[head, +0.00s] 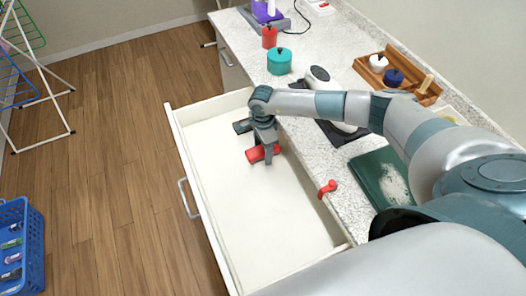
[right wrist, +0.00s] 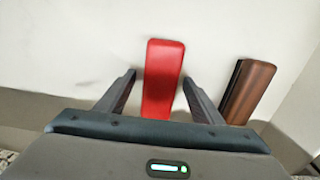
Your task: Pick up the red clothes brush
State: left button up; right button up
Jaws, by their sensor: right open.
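The red clothes brush (head: 253,155) lies on the floor of the open white drawer, near its back right side. It shows as a long red block in the right wrist view (right wrist: 164,68). My right gripper (head: 265,154) is down in the drawer over the brush. Its fingers (right wrist: 160,76) are open, one on each side of the brush, with gaps visible on both sides. The near end of the brush is hidden by the gripper body. My left gripper is not in view.
A brown block-like thing (right wrist: 249,90) lies right of the brush in the right wrist view.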

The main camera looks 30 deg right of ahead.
jog(key=c, duration=1.2)
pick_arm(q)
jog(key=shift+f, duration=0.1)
pick_arm(e)
jog(key=shift+r, duration=0.1)
